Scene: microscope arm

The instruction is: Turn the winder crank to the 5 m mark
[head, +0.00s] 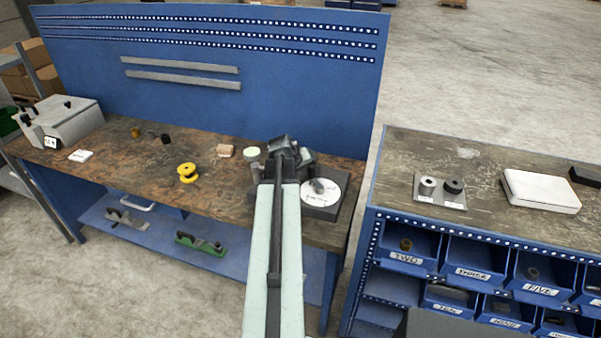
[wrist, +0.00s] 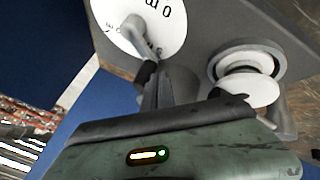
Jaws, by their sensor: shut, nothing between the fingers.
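The winder stands at the right end of the brown workbench in the head view, a dark grey base (head: 345,212) with a round white dial (head: 322,200). The dial also shows at the top of the wrist view (wrist: 170,25), with "0 m" lettering partly readable. The grey crank (wrist: 136,38) lies over the dial, and its dark handle (wrist: 147,72) points toward my gripper. My gripper (wrist: 167,80) is shut and empty, close beside the handle. Whether they touch cannot be told. My arm hides part of the winder in the head view. The 5 m mark cannot be made out.
A white spool (wrist: 247,75) sits on the winder beside the dial. A yellow spool (head: 187,172), a wooden block (head: 225,151) and a pale round item (head: 251,152) lie left of my arm. A second bench with blue bins (head: 405,250) stands to the right, across a gap.

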